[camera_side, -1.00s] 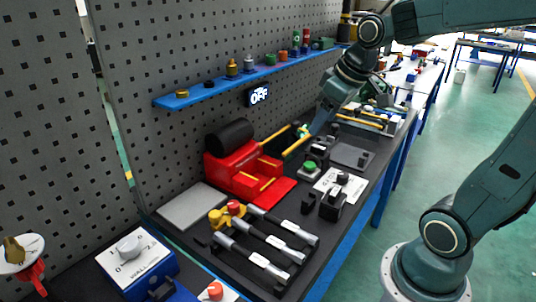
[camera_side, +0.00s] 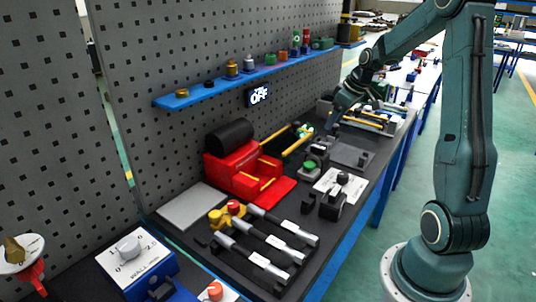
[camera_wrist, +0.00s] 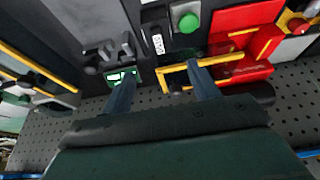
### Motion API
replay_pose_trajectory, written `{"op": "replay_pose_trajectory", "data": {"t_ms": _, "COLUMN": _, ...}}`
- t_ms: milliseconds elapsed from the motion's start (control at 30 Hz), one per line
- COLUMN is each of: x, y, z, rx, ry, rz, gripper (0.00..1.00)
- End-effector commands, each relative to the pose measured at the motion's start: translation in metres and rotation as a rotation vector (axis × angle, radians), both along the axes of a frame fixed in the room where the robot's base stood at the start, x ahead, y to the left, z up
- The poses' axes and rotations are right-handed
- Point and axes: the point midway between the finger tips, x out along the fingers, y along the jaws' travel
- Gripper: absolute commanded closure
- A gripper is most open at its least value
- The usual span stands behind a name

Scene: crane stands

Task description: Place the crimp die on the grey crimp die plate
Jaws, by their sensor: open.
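My gripper (camera_side: 333,122) is over the far part of the bench, beyond the red machine. In the wrist view my gripper (camera_wrist: 160,76) has its two fingers wide apart, with nothing held between them. A yellow-railed frame shows at the right finger, and a small green-and-white piece (camera_wrist: 121,76) shows by the left finger. A flat light-grey plate (camera_side: 194,207) lies bare on the bench left of the red machine. A darker grey plate (camera_side: 349,155) lies beyond the black blocks. I cannot tell which piece is the crimp die or which plate is the crimp die plate.
The red machine (camera_side: 237,163) with a black roller stands by the pegboard. Several black-handled tools (camera_side: 265,235) lie in front of it. A green button (camera_side: 310,166) and a white knob panel (camera_side: 341,184) are to its right. A blue shelf (camera_side: 215,85) carries several small parts.

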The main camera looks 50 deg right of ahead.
Motion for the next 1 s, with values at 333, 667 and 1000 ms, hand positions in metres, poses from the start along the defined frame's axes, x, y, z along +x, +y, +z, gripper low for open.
{"op": "replay_pose_trajectory", "data": {"t_ms": 333, "x": 0.003, "y": -0.001, "z": -0.009, "rx": 0.003, "ry": 0.002, "rz": 0.001, "gripper": 0.4}}
{"op": "replay_pose_trajectory", "data": {"t_ms": 667, "x": 0.02, "y": 0.0, "z": -0.051, "rx": 0.004, "ry": 0.004, "rz": 0.002, "gripper": 0.4}}
{"op": "replay_pose_trajectory", "data": {"t_ms": 1000, "x": 0.032, "y": -0.001, "z": -0.08, "rx": 0.001, "ry": 0.0, "rz": 0.0, "gripper": 0.4}}
